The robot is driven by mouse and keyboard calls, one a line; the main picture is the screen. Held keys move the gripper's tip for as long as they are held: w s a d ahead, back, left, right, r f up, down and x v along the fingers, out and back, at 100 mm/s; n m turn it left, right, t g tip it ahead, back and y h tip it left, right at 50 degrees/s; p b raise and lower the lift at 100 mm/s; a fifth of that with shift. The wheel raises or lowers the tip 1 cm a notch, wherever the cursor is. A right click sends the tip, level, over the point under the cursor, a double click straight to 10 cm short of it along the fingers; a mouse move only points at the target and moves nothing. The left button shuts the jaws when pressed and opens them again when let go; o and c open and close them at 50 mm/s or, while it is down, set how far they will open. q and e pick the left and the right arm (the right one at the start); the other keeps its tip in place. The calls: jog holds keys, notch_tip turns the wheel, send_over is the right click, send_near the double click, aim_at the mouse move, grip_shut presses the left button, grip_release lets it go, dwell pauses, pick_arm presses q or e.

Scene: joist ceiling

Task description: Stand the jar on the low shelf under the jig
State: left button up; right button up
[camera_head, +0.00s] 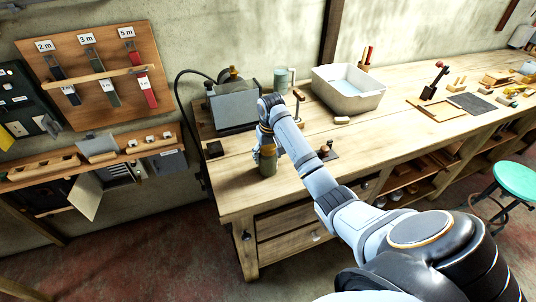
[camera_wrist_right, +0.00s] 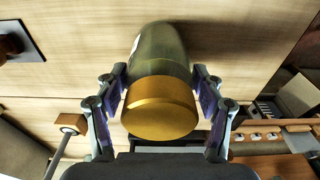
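The jar (camera_head: 267,166) is dark olive with a golden-brown lid, upright at the front left of the workbench; the right wrist view shows its lid (camera_wrist_right: 160,106) close up. My right gripper (camera_head: 266,143) is around the jar from above, its fingers against both sides in the wrist view (camera_wrist_right: 160,85). I cannot tell whether the jar's base touches the bench. Low shelves (camera_head: 400,182) with wooden pieces are under the bench. A dark upright tool with a red knob (camera_head: 433,83) stands further right; I cannot tell whether it is the jig. My left gripper is out of view.
A grey box-shaped machine (camera_head: 235,106), a mug (camera_head: 281,80) and a pale basin (camera_head: 349,88) stand behind the jar. A small wooden stand (camera_head: 327,151) is right of it, near my arm. A green stool (camera_head: 516,180) stands by the bench at the right.

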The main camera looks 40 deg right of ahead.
aim_at(269, 146)
jog(key=shift+o, duration=1.3)
jog(key=shift+r, duration=0.25)
jog(key=r, duration=0.6)
jog(key=shift+s+p, duration=0.3)
jog(key=r+p, duration=0.5)
jog(key=shift+s+a, duration=0.15)
jog(key=shift+s, duration=0.2)
jog(key=shift+s+r+p, duration=0.1)
jog(key=shift+r+p, duration=0.25)
jog(key=shift+p, duration=0.25)
